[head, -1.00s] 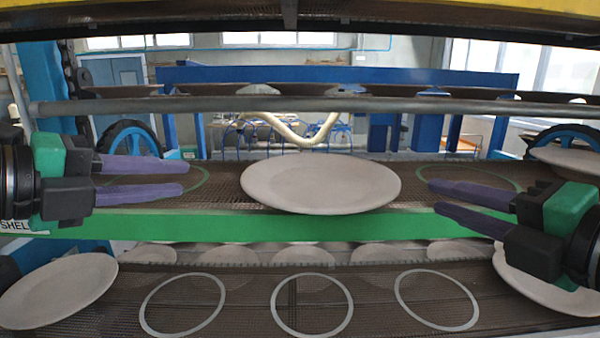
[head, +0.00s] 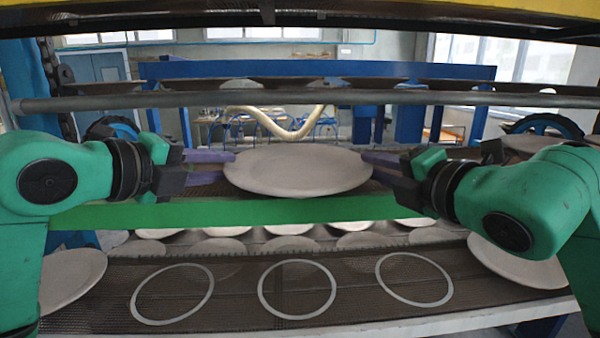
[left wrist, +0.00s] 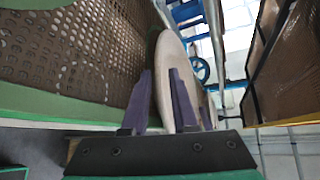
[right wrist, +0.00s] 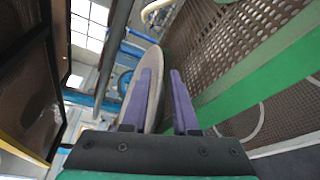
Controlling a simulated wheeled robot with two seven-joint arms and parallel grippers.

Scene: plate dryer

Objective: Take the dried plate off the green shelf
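A grey round plate (head: 297,168) lies on the brown mesh of the green-edged shelf (head: 240,214), at the middle of the head view. My left gripper (head: 225,165) is at its left rim and my right gripper (head: 372,166) at its right rim. In the left wrist view, the plate (left wrist: 164,75) stands between the two purple fingers of the left gripper (left wrist: 160,92), with a gap beside it. In the right wrist view, the right gripper (right wrist: 163,90) has its fingers apart on either side of the plate rim (right wrist: 130,95).
A lower mesh shelf (head: 235,270) carries several pale rings (head: 297,289), with plates at its left (head: 70,278) and right (head: 515,262). More plates show beneath the green edge. A grey bar (head: 300,98) crosses above and behind the plate.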

